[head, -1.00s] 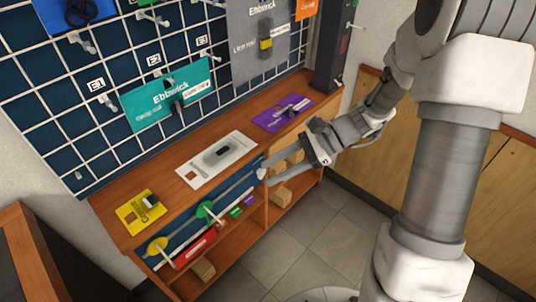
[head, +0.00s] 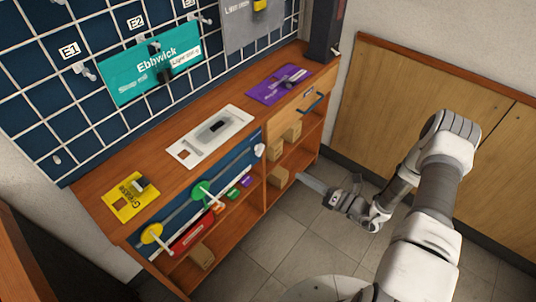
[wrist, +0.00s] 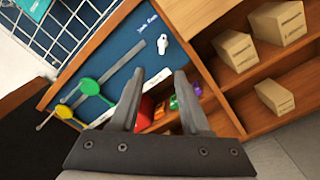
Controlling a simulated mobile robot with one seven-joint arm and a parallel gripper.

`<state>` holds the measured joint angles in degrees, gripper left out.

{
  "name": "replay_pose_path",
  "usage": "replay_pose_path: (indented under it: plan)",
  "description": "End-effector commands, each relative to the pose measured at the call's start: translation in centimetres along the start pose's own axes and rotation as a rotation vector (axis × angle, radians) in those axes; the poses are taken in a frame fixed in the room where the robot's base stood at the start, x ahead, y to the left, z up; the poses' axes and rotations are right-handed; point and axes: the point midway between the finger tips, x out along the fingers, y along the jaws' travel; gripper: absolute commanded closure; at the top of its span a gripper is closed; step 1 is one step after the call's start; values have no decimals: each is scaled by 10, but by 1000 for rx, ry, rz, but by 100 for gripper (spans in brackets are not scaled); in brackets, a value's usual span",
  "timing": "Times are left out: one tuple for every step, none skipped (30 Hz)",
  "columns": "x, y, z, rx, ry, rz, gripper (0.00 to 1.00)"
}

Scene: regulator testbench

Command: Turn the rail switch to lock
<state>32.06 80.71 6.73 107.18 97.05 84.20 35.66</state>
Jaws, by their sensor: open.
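A blue panel (head: 232,170) on the bench front carries a small white knob (head: 259,150) at its right end, likely the rail switch. Its small lettering cannot be read in the head view. In the wrist view the knob (wrist: 163,44) shows beyond my fingertips, beside pale writing, its pointed end tilted. A grey rail (wrist: 113,67) runs along the panel past a green disc (wrist: 89,86) and a yellow disc (wrist: 64,111). My gripper (head: 326,184) is open and empty, off the bench front, to the knob's lower right and apart from it. Its fingers (wrist: 158,84) are spread in the wrist view.
Yellow (head: 122,210), white (head: 190,154) and purple (head: 264,91) plates lie on the bench. The floor before the bench is clear.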

Motion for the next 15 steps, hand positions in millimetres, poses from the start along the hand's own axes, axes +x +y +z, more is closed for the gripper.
replay_pose_path:
  plan:
    - [0, -3, -3, 10, -8, -6, 54]
    - [0, -4, -3, 14, -11, -8, 54]
    - [2, -5, -3, 16, -14, -10, 54]
    - [4, -5, -4, 16, -14, -10, 54]
    - [6, -5, -4, 16, -14, -9, 54]
    - [11, -5, -4, 15, -12, -8, 54]
    - [15, -5, -4, 15, -12, -8, 54]
    - [20, -5, -4, 15, -12, -8, 54]
    - [27, -5, -4, 14, -11, -6, 54]
    - [33, -5, -4, 14, -11, -6, 54]
    - [40, -5, -4, 14, -11, -5, 54]
    - [49, -5, -4, 13, -10, -5, 54]
    - [55, -5, -4, 13, -10, -5, 54]
    - [62, -5, -4, 12, -9, -5, 54]
    - [71, -5, -4, 11, -10, -5, 54]
